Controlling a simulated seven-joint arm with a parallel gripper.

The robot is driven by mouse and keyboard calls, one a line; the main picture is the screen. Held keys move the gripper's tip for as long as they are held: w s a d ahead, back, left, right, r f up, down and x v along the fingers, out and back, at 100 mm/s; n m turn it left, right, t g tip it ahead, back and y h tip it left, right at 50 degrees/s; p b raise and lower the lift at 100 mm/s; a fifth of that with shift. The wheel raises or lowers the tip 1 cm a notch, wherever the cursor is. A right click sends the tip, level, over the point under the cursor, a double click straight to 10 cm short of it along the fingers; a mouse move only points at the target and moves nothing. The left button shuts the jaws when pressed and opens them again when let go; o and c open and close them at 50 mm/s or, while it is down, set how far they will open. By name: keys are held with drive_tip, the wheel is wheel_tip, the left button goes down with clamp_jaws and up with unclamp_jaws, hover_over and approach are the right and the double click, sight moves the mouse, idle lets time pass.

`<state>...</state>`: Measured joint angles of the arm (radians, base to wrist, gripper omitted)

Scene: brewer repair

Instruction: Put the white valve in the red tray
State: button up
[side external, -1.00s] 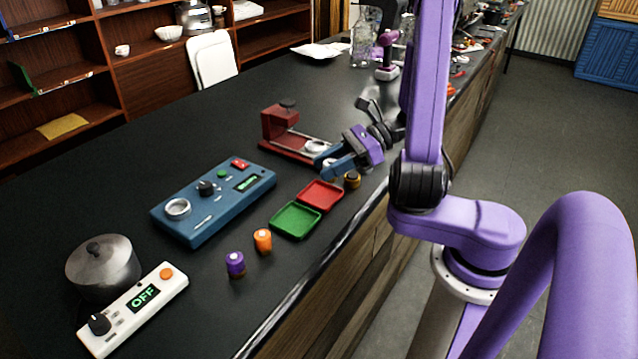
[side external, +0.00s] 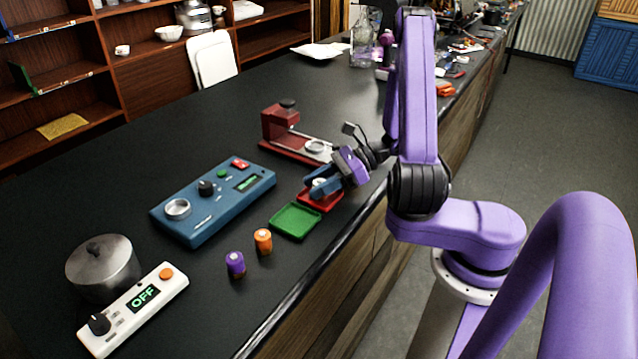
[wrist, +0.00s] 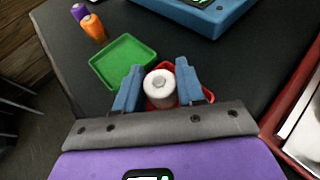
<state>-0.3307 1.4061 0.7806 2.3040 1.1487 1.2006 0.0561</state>
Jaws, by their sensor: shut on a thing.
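My gripper (side external: 320,186) is at the red tray (side external: 326,201) in the side external view, with its blue fingers pointing down over it. In the wrist view my gripper (wrist: 159,72) has its two blue fingers on either side of the white valve (wrist: 160,86), shut on it. The white valve is a short, round piece seen from its top, and a small part of it shows in the side view (side external: 319,182). The red tray also shows behind the valve and fingers in the wrist view (wrist: 207,95). I cannot tell whether the valve touches the tray floor.
An empty green tray (side external: 295,221) sits beside the red one. Orange (side external: 263,241) and purple (side external: 235,264) cylinders stand nearer the camera. A blue control box (side external: 222,207) lies left of the trays, and a dark red stand (side external: 280,125) stands behind. The counter's edge runs close on the right.

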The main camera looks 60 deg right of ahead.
drive_tip(key=shift+f, duration=0.15)
drive_tip(key=o, duration=1.1)
drive_tip(key=shift+o, duration=0.2)
